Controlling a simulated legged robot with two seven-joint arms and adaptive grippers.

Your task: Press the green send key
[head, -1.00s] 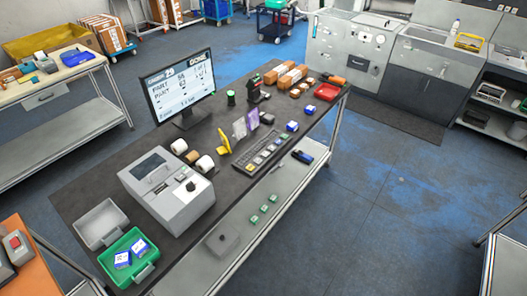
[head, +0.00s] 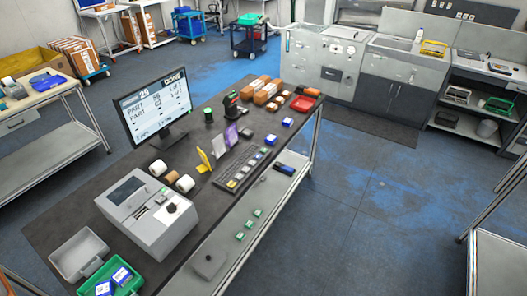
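A dark strip of square keys (head: 241,166) lies along the near edge of the dark-topped bench in the head view. Its keys are small, and I cannot make out which one is the green send key. Several small green blocks (head: 248,225) sit in a row on the pale lower shelf; I cannot tell whether any is a key. A monitor (head: 154,105) with part lines on its screen stands behind the strip. Neither of my grippers is in view.
A grey machine (head: 148,215) stands at the bench's near left. A green bin (head: 130,287) with blue boxes is cut off below it. Paper rolls, a yellow stand (head: 204,161), small cartons and a red tray (head: 303,103) share the bench. The floor to the right is open.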

